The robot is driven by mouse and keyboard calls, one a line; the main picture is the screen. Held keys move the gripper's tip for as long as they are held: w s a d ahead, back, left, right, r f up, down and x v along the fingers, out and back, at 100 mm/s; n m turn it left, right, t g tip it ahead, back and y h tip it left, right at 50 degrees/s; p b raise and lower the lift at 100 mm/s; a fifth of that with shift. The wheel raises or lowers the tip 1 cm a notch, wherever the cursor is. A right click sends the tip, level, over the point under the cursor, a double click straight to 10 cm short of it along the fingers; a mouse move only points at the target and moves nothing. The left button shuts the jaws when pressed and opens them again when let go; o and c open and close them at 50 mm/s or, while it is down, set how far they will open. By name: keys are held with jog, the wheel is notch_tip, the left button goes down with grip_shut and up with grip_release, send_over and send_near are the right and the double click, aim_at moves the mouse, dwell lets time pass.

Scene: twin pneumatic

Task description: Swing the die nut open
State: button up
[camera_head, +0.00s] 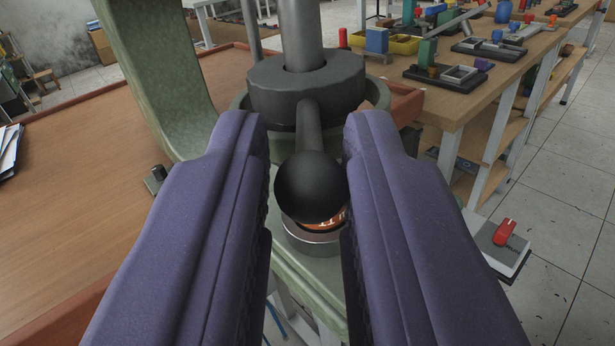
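The die nut (308,86) is a dark, faceted collar around a grey vertical rod (300,35) in the upper middle of the camera view. A short dark handle (308,128) runs from it toward me and ends in a black ball knob (310,187). My gripper (307,180) has two purple fingers, open, one on each side of the knob. A small gap shows to the left of the knob; on the right the finger is very close, and I cannot tell whether it touches. A round metal piece with an orange label (322,222) is partly hidden below the knob.
A green curved frame (160,70) rises behind the left finger. A brown-topped table (70,190) lies at left. At right, a wooden bench (460,100) carries colourful parts and fixtures, with tiled floor beyond. A red-and-white item (504,232) sits low at right.

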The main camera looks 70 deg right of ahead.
jog(key=o, duration=0.3)
jog(key=p+v, duration=0.1)
jog(key=v, duration=0.7)
dwell(0.3)
